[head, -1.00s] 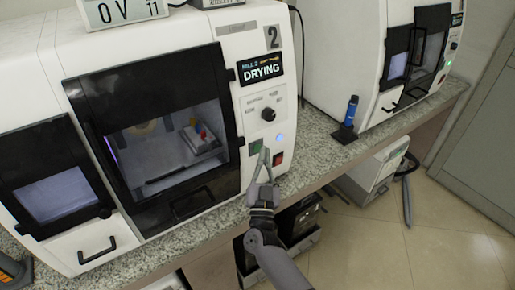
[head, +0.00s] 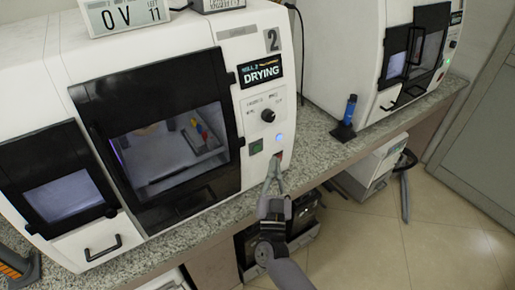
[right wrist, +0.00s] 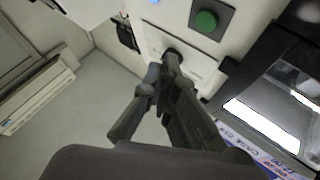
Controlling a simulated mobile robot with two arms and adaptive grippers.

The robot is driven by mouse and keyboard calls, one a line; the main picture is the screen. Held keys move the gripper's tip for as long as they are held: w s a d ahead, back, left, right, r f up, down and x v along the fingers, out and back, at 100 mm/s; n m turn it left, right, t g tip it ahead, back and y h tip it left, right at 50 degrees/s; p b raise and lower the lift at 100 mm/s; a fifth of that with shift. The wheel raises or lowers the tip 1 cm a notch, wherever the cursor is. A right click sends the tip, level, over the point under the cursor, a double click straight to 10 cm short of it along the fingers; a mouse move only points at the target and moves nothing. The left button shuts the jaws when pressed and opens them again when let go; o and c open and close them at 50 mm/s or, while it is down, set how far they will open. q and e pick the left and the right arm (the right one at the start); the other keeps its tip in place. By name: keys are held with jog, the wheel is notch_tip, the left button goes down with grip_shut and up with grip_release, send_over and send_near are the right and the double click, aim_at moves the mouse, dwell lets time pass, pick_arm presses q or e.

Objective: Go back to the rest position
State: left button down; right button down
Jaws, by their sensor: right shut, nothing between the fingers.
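My right gripper (head: 275,163) is shut and empty in front of the lower right of the white drying machine (head: 225,50). Its fingertips are at the red button (head: 280,155), which they mostly hide in the head view; I cannot tell whether they touch it. The green button (head: 256,146) is just to the left, uncovered. In the right wrist view the closed fingers (right wrist: 172,58) point at the panel, near the green button (right wrist: 205,21). My left gripper is not in view.
The machine stands on a speckled counter (head: 320,150); its black-framed door (head: 160,205) is shut. A blue bottle (head: 350,108) stands on the counter to the right, before a second white machine (head: 340,50). A grey-white box (head: 368,170) is below the counter. Floor is free at right.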

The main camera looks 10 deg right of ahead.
jog(key=s+a+f+n+g+y, duration=0.1)
jog(key=s+f+n+g+y, duration=0.2)
jog(key=f, duration=0.9)
jog(key=s+a+f+n+g+y, duration=0.1)
jog(key=s+f+n+g+y, duration=0.15)
jog(key=s+f, duration=0.65)
jog(key=s+a+f+n+g+y, duration=0.1)
jog(key=f+n+g+y, duration=0.2)
jog(key=f, duration=1.2)
jog(key=s+d+f+g, duration=0.3)
jog(key=s+f, duration=0.3)
jog(key=s, duration=0.6)
jog(key=s+d+f+g+h, duration=0.1)
jog(key=s+d+f+g, duration=0.2)
jog(key=s, duration=0.8)
jog(key=s+d+f+g, duration=0.3)
jog(key=s+f+g, duration=0.3)
jog(key=s+f, duration=0.3)
jog(key=s, duration=0.3)
jog(key=shift+s+d+f+g+h, duration=0.15)
jog(key=shift+s+f+g+h, duration=0.15)
jog(key=shift+f+g+h, duration=0.05)
jog(key=shift+m, duration=0.25)
